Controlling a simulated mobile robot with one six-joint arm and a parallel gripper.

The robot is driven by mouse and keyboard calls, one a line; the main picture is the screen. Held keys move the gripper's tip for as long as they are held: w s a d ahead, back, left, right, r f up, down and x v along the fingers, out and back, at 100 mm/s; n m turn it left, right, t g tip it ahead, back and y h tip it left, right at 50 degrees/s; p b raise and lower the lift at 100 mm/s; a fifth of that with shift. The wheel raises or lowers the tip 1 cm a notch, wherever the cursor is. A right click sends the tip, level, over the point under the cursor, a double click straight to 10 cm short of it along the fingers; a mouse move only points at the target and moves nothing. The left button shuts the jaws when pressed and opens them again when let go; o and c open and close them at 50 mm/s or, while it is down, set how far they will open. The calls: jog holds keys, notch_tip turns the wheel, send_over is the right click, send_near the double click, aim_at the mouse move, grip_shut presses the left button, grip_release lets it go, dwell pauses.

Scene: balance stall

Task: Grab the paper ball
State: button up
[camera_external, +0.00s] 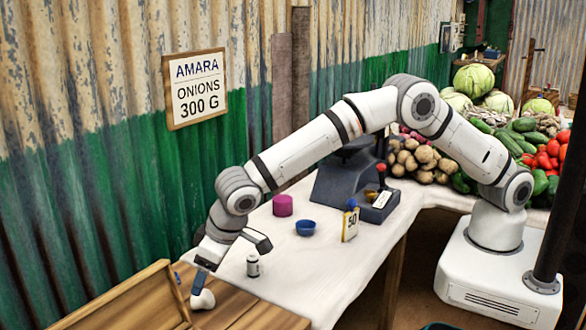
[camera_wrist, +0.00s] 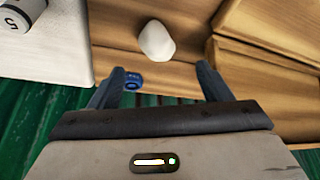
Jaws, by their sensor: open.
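The paper ball (camera_wrist: 157,42) is a small, white, rounded lump on brown wood in the wrist view. It also shows in the external view (camera_external: 203,299), low at the left on the wooden surface. My gripper (camera_wrist: 158,75) is open, with its two dark fingers apart; the ball appears beyond the fingertips, roughly centred between them, and nothing is held. In the external view my gripper (camera_external: 197,278) points down just above the ball. I cannot tell whether a finger touches it.
The white-covered table (camera_external: 290,290) borders the wood. A white weight (camera_external: 253,265) stands near its edge. A blue ring-like item (camera_wrist: 133,80) lies near the fingers. The corrugated wall (camera_wrist: 60,120) is close.

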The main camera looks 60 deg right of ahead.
aim_at(201, 299)
jog(key=x, duration=0.7)
jog(key=shift+d+f, duration=0.2)
jog(key=c, duration=1)
